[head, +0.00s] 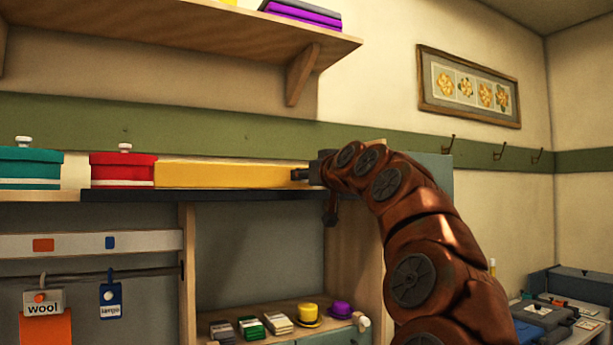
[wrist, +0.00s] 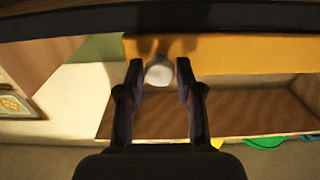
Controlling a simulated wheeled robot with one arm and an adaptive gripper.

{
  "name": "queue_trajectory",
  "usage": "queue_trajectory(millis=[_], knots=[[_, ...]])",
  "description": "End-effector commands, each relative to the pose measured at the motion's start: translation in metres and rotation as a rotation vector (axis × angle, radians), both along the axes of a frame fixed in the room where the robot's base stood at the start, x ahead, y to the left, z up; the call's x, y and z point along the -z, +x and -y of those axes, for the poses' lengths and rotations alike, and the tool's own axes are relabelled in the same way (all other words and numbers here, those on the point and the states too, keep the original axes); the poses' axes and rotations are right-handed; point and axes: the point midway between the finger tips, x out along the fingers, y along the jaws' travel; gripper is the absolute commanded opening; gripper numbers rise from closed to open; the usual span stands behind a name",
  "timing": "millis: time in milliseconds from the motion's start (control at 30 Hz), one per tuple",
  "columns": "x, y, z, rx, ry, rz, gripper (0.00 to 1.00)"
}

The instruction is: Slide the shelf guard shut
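The shelf guard looks to be the long yellow panel (head: 235,175) standing along the top of the cabinet, just above a dark rail (head: 130,195). In the wrist view the yellow panel (wrist: 245,50) carries a round pale knob (wrist: 159,72). My gripper (head: 303,175) is at the right end of the panel in the head view. In the wrist view my gripper (wrist: 159,68) is open, with one finger on each side of the knob and narrow gaps showing. The knob is hidden in the head view.
A red lidded box (head: 122,172) and a teal lidded box (head: 28,168) stand left of the panel. A wooden wall shelf (head: 190,30) hangs above. Small goods and hats (head: 307,312) fill the lower shelf. Wall hooks (head: 499,152) are at right.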

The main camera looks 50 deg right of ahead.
Motion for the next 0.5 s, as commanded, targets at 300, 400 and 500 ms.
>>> queue_trajectory(millis=[300, 400, 500], knots=[[-0.0001, -0.0001, 0.0, 0.0, 0.0, 0.0, 0.0], [-0.0001, -0.0001, 0.0, 0.0, 0.0, 0.0, 0.0], [-0.0001, -0.0001, 0.0, 0.0, 0.0, 0.0, 0.0]])
